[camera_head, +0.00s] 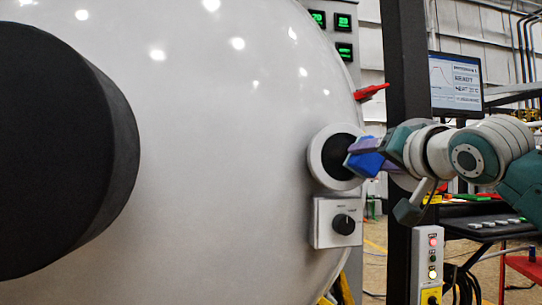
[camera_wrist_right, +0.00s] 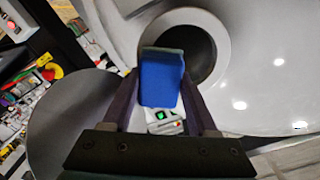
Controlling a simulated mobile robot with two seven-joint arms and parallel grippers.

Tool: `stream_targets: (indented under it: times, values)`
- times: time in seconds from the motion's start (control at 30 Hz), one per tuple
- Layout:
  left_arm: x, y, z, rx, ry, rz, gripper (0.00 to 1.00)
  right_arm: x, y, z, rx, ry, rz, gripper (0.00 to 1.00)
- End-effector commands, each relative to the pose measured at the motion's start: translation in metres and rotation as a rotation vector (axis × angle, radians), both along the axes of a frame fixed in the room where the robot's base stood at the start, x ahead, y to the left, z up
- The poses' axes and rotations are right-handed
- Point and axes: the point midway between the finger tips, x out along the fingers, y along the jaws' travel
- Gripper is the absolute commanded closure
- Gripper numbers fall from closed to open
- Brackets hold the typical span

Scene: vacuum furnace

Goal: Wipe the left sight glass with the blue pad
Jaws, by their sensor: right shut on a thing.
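A blue pad (camera_head: 366,164) is held in my right gripper (camera_head: 362,152), which is shut on it. The pad is at the right part of a round sight glass (camera_head: 338,166) with a dark pane and a pale ring, set in the white furnace wall. In the right wrist view the blue pad (camera_wrist_right: 162,80) stands between the purple fingers, with the dark sight glass (camera_wrist_right: 204,58) behind it. I cannot tell whether the pad touches the glass. Only one sight glass is clear in view. My left gripper is not in view.
A grey box with a black knob (camera_head: 343,224) sits just below the glass. A red handle (camera_head: 370,92) juts out above it. A dark post (camera_head: 406,60) stands behind my right arm. A large black cylinder (camera_head: 60,150) fills the left.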

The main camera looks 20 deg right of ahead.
Motion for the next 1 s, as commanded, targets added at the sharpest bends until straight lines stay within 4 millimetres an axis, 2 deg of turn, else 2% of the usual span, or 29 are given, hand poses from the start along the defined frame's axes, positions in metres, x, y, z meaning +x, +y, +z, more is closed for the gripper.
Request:
stream_targets:
  times: [0.23, 0.5, 0.77, 1.0]
  values:
    - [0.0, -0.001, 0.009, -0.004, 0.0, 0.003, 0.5, 0.0, 0.005, 0.001, 0.003, -0.001, 0.001, 1.0]
    - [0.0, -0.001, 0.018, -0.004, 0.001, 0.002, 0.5, 0.008, 0.029, 0.001, 0.003, 0.0, 0.002, 1.0]
    - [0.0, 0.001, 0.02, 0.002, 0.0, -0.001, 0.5, 0.01, 0.039, 0.0, 0.003, 0.0, 0.002, 1.0]
    - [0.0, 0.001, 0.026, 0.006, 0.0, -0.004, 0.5, 0.014, 0.062, 0.001, 0.004, 0.001, 0.003, 1.0]
